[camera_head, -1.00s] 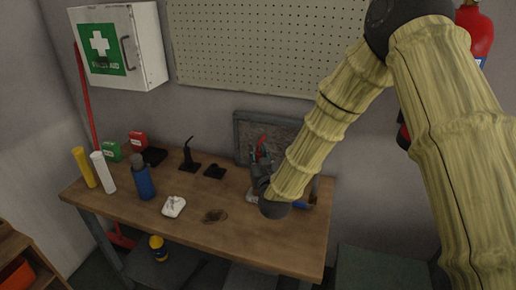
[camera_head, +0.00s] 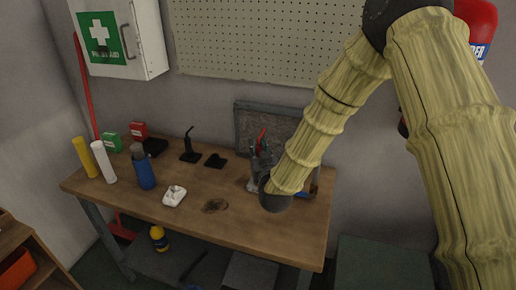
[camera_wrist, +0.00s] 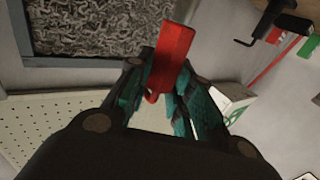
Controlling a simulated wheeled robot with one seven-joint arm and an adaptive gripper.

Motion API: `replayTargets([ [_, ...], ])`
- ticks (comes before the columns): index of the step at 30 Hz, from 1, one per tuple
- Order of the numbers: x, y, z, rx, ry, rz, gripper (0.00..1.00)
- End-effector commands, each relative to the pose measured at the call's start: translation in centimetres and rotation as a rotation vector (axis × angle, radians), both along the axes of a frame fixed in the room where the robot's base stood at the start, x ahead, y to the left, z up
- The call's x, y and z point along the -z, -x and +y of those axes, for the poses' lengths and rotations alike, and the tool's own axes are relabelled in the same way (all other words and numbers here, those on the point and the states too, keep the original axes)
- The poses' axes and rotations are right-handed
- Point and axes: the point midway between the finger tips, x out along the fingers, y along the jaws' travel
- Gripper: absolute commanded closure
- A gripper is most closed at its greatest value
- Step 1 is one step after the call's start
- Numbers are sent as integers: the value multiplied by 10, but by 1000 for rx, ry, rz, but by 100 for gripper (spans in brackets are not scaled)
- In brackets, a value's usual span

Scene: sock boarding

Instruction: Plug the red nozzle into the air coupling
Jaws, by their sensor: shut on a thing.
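My gripper (camera_wrist: 160,85) is shut on the red nozzle (camera_wrist: 172,50), which sticks out beyond the teal fingers in the wrist view. In the head view the nozzle (camera_head: 261,136) shows as a small upright red piece above the gripper (camera_head: 260,158), over the right rear part of the bench. The dark wrist and the yellowish arm cover the bench just right of it. I cannot pick out the air coupling with certainty in either view.
The wooden bench (camera_head: 238,235) holds a blue bottle (camera_head: 146,174), a white object (camera_head: 174,195) and a black hooked stand (camera_head: 190,152), all left of my gripper. A grey framed panel (camera_head: 250,112) stands behind it. The front middle of the bench is clear.

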Motion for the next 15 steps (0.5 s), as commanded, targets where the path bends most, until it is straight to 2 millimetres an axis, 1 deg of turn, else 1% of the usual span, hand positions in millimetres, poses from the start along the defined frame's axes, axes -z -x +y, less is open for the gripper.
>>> replayTargets([
  [1, 4, 0, 0, 0, 0, 0, 100],
  [15, 25, 0, 0, 0, 0, -1, 100],
])
